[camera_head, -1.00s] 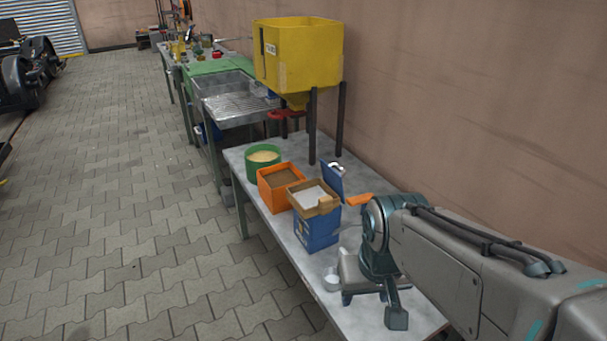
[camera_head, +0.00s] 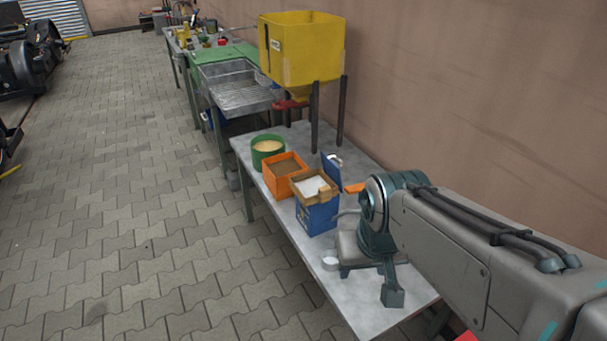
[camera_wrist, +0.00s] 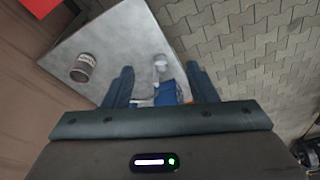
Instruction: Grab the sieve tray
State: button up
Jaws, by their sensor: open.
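An orange square box (camera_head: 284,186) with a brown inside stands on the grey table in the head view, between a green round tub (camera_head: 267,161) of pale yellow stuff and a blue box. It may be the sieve tray, but no mesh can be made out. My gripper shows in the wrist view (camera_wrist: 161,84) with its two dark fingers apart and nothing held. Part of the blue box shows beyond the gap between them. In the head view my arm reaches over the near end of the table, to the right of and nearer than the boxes.
A small white cup (camera_head: 329,264) stands near the table's front edge. A yellow hopper (camera_head: 300,52) on dark legs stands at the back.

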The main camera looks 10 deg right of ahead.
aim_at(313, 187)
jog(key=k, duration=0.6)
jog(key=u, duration=0.6)
jog(key=k, duration=1.05)
jog(key=u, duration=0.8)
jog(key=i, duration=3)
jog(key=z, duration=1.4)
jog(key=i, duration=0.85)
jog(key=z, duration=1.1)
jog(key=i, duration=0.25)
jog(key=z, duration=0.15)
